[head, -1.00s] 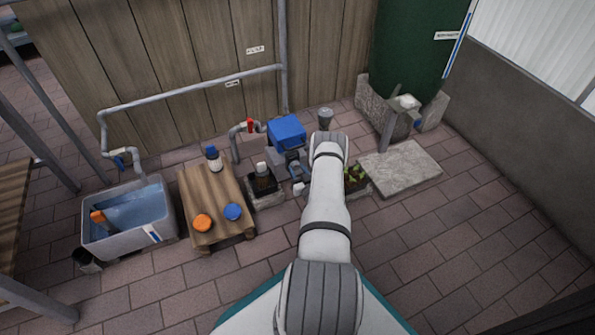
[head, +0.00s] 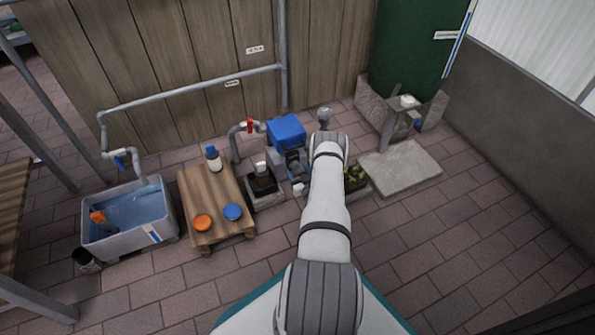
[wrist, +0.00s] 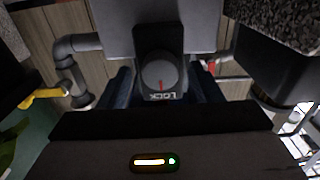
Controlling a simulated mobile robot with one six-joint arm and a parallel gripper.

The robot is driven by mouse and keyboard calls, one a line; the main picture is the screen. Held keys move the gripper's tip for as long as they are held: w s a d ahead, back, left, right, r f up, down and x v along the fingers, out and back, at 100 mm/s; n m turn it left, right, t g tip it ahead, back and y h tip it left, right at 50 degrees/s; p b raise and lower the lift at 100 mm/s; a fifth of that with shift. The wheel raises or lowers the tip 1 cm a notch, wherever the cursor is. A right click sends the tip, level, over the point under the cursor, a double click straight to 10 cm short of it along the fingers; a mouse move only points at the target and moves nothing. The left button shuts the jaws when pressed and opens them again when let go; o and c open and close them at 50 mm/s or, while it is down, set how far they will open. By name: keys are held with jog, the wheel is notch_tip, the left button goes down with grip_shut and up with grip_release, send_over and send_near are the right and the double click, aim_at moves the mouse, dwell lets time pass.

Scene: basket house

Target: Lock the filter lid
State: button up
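The filter is a box with a blue lid (head: 287,131), standing by the wooden fence in the head view. On its front is a black plate with a round grey knob (wrist: 160,74), seen upside down in the wrist view. The knob's red mark points to the word LOCK printed beside it. My gripper (wrist: 162,88) faces the plate; its dark fingers appear as slanted shapes on either side of the knob, apart from it and open.
A planter (head: 356,177) and stone slab (head: 401,167) lie right. The front right paving is clear.

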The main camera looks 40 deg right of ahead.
jog(key=shift+s, duration=0.15)
jog(key=shift+s+r+p, duration=0.1)
jog(key=shift+s+p, duration=0.2)
jog(key=shift+s, duration=0.05)
jog(key=p+v, duration=0.2)
jog(key=v, duration=0.5)
jog(key=shift+p, duration=0.35)
